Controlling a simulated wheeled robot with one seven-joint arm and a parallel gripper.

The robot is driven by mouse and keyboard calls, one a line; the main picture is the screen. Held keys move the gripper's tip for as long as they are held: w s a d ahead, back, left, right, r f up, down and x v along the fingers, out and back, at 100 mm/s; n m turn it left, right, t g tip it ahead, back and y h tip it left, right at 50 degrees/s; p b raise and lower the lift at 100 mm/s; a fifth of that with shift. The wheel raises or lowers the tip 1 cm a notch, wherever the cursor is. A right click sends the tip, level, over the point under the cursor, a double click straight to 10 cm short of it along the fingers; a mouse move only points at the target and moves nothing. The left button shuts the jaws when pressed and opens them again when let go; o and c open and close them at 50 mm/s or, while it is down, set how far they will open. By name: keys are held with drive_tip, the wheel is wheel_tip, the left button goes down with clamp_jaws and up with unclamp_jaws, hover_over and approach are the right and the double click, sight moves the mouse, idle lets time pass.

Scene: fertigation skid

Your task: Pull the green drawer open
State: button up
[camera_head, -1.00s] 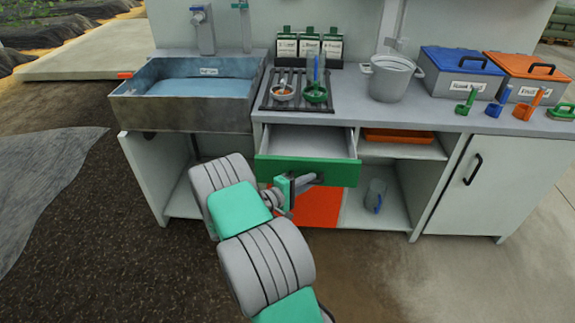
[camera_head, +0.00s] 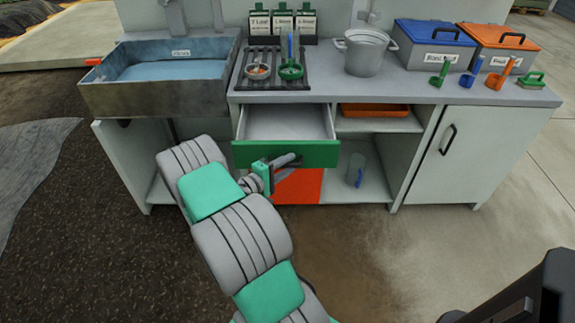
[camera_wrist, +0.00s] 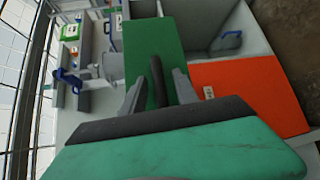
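The green drawer (camera_head: 240,153) is pulled out from under the counter, and its empty grey inside shows from above. My gripper (camera_head: 287,160) is at the drawer's front. In the wrist view, the dark bar handle (camera_wrist: 158,80) stands out from the green drawer front (camera_wrist: 150,40). My gripper (camera_wrist: 159,84) has one grey finger on each side of this handle. Green shows between the handle and both fingers, so the gripper looks open around it. The fingertips' exact depth along the handle is hard to tell.
An orange panel (camera_head: 303,186) is below the drawer, with an open shelf (camera_head: 365,185) beside it. A sink (camera_head: 110,98) stands left; a white cabinet door (camera_head: 460,150) is right. A pot (camera_head: 363,55) and lidded bins stand on the counter. The floor in front is clear.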

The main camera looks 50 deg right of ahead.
drive_tip(key=v, duration=0.7)
drive_tip(key=shift+a, duration=0.4)
drive_tip(key=shift+w, duration=0.1)
drive_tip(key=w+a+r+m+t+y+p, duration=0.1)
drive_tip(key=w+a+r+t+y+p, duration=0.1)
drive_tip(key=a+r+y+p, duration=0.55)
drive_tip(key=w+a+r+m+t+y+p, duration=0.2)
drive_tip(key=w+a+r+y, duration=0.15)
drive_tip(key=a+r, duration=0.65)
drive_tip(key=s+a+r+n+t+y+p, duration=0.1)
drive_tip(key=s+a+r+y, duration=0.1)
drive_tip(key=a, duration=0.7)
drive_tip(key=s+a+r+n+y+p, duration=0.2)
drive_tip(key=s+a+r, duration=0.3)
drive_tip(key=a, duration=0.4)
drive_tip(key=shift+s+r+n+t+y, duration=0.2)
drive_tip(key=shift+s+n+t+y, duration=0.15)
drive_tip(key=shift+s+y, duration=0.25)
